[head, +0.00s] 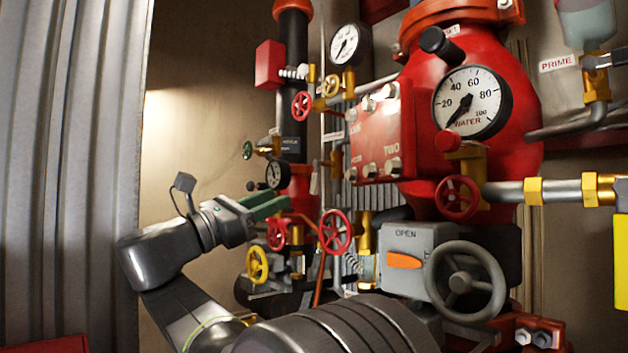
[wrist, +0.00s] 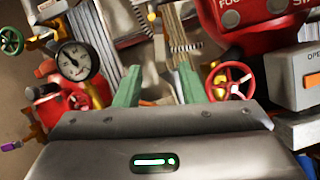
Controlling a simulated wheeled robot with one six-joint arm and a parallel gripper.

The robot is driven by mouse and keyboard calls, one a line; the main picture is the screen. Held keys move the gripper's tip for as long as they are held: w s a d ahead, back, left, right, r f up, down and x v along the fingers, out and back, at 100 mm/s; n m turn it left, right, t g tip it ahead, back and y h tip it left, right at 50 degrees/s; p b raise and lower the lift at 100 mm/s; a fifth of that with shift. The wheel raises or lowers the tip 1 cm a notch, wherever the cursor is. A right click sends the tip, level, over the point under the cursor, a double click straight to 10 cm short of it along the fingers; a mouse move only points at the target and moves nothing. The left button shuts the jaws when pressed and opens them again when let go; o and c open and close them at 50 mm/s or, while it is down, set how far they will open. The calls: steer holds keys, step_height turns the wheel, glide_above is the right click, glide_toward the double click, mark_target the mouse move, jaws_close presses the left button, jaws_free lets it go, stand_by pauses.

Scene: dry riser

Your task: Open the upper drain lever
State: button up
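My gripper (head: 272,205) has two green fingers, and in the wrist view (wrist: 159,78) they stand apart with nothing held between them. In the head view the fingers point right, in front of the narrow riser's valves. I cannot tell for sure which part is the upper drain lever. In the wrist view a small orange-red handle (wrist: 46,68) sits left of a gauge, and a purple-tipped handle (wrist: 11,146) is at the lower left edge. Both are left of my fingers and apart from them. A red handwheel (wrist: 231,80) is just right of the right finger.
A large red valve body with a water gauge (head: 472,102) stands right. A grey handwheel (head: 465,284) and a grey box with an orange indicator (head: 404,261) are below. A yellow handwheel (head: 257,264) is under my gripper. Bare wall (head: 205,130) lies left of the riser.

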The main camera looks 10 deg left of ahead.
mark_target(313, 182)
steer(key=p+x, duration=0.2)
steer(key=x, duration=0.9)
steer(key=shift+w+f, duration=0.1)
steer(key=shift+c, duration=0.3)
jaws_close()
